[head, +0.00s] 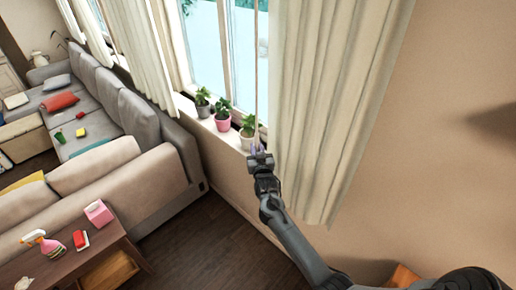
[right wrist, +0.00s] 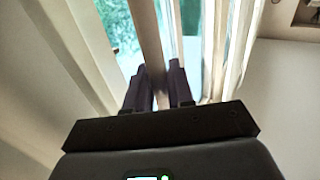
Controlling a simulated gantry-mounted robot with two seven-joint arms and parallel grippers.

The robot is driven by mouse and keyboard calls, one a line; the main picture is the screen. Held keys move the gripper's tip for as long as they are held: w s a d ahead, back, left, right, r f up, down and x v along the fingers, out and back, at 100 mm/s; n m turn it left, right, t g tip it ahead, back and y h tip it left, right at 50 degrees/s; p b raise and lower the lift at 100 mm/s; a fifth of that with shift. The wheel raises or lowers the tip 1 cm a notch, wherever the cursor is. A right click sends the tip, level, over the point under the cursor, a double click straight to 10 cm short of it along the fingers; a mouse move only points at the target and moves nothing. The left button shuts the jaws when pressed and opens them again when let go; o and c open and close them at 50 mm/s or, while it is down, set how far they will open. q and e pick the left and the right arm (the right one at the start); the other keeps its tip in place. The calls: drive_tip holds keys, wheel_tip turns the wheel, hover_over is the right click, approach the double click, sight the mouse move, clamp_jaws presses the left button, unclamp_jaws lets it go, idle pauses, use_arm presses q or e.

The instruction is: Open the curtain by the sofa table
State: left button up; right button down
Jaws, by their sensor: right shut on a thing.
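A cream curtain (head: 335,100) hangs at the right side of the window, and another cream curtain (head: 148,50) hangs at its left side. The glass between them is uncovered. A thin beige rod or cord (head: 256,75) hangs down just left of the right curtain. My right gripper (head: 260,155) is shut on its lower part. In the right wrist view the rod (right wrist: 148,40) runs between the two dark fingers (right wrist: 163,88). The brown sofa table (head: 85,258) stands at the lower left. My left gripper is in neither view.
Potted plants (head: 222,115) stand on the windowsill, left of my right gripper. A grey sofa (head: 120,105) and a beige sofa (head: 110,190) fill the left. A spray bottle (head: 45,243) and a pink box (head: 98,212) sit on the sofa table. Dark floor (head: 215,245) is clear.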

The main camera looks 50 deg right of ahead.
drive_tip(key=c, duration=1.1)
unclamp_jaws()
drive_tip(key=b+v, duration=0.2)
drive_tip(key=v, duration=0.9)
drive_tip(key=shift+w, duration=0.1)
